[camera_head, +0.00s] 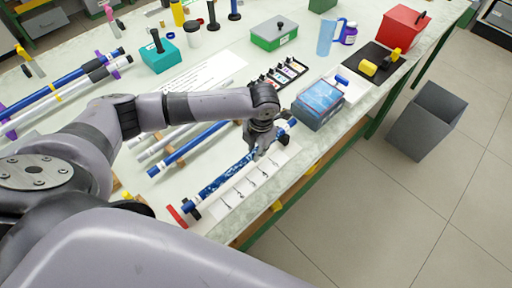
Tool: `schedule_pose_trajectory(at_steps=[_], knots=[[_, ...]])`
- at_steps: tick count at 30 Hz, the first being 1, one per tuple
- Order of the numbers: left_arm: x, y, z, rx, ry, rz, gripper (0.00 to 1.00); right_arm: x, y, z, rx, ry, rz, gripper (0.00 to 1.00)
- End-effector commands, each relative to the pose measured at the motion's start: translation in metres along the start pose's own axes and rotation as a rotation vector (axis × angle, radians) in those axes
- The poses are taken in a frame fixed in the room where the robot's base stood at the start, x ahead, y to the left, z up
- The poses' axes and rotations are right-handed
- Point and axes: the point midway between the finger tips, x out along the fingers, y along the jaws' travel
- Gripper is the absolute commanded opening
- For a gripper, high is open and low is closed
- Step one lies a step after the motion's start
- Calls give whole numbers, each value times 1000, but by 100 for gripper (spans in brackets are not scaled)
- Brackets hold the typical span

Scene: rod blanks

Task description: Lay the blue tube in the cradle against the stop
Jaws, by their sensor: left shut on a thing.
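A mottled dark-blue tube (222,179) runs diagonally along the front edge of the bench. My left gripper (259,152) is shut on it, nearer its far right end, and hides part of it. The cradle shows as dark supports, one (192,211) under the tube's near left end and one by its far end. A red stop (176,215) stands just beyond the near left end. I cannot tell whether the tube rests fully in the supports or touches the stop. My right gripper is not in view.
A plain blue tube (188,149) and pale tubes lie behind. A white card with marks (238,183) lies in front. A blue box (319,104) stands to the right; a grey bin (427,121) stands on the floor. My arm covers the left foreground.

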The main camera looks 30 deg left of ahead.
Motion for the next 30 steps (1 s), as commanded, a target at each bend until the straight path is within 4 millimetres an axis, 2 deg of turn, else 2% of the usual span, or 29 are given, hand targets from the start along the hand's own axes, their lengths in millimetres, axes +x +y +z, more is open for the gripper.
schedule_pose_trajectory(at_steps=[30], knots=[[0, 0, -11, 0, 1, 0, 0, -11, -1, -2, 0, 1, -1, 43]])
